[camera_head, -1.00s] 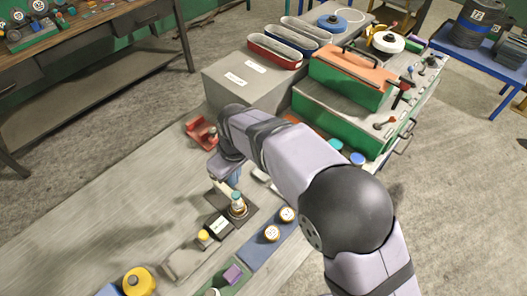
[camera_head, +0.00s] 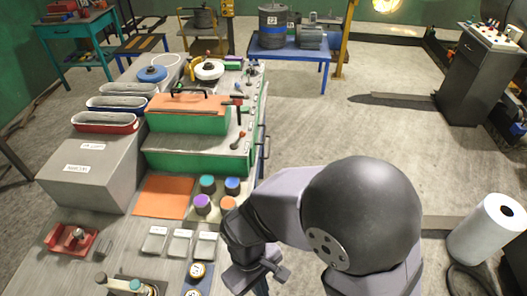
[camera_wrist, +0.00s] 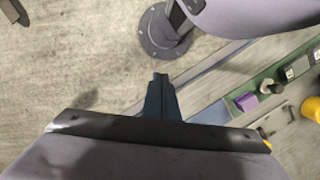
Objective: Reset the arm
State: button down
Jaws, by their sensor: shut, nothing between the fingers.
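My gripper (camera_wrist: 160,78) points out over the floor in the wrist view, its dark fingers together with nothing between them. In the head view the gripper (camera_head: 274,266) is small and partly hidden, beside the right edge of the workbench (camera_head: 60,235). My arm is folded at the lower right, its big dark joint in front of the floor.
The bench holds a red fixture (camera_head: 72,240), an orange mat (camera_head: 163,197), several colored-lid jars (camera_head: 207,185) and a green toolbox (camera_head: 190,118). A white roll (camera_head: 487,228) stands at the right. A purple block (camera_wrist: 246,102) lies on the bench in the wrist view. Open floor lies right of the bench.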

jog(key=w+d+r+m+t+y+b, duration=0.1)
jog(key=w+d+r+m, duration=0.15)
jog(key=d+m, duration=0.45)
jog(key=w+d+r+m+t+y+b, duration=0.1)
jog(key=w+d+r+m, duration=0.2)
jog(key=d, duration=0.8)
notch_tip(320, 180, down, 22)
jog(key=b, duration=2)
jog(key=shift+w+a+b, duration=0.2)
jog(key=shift+w+b, duration=0.1)
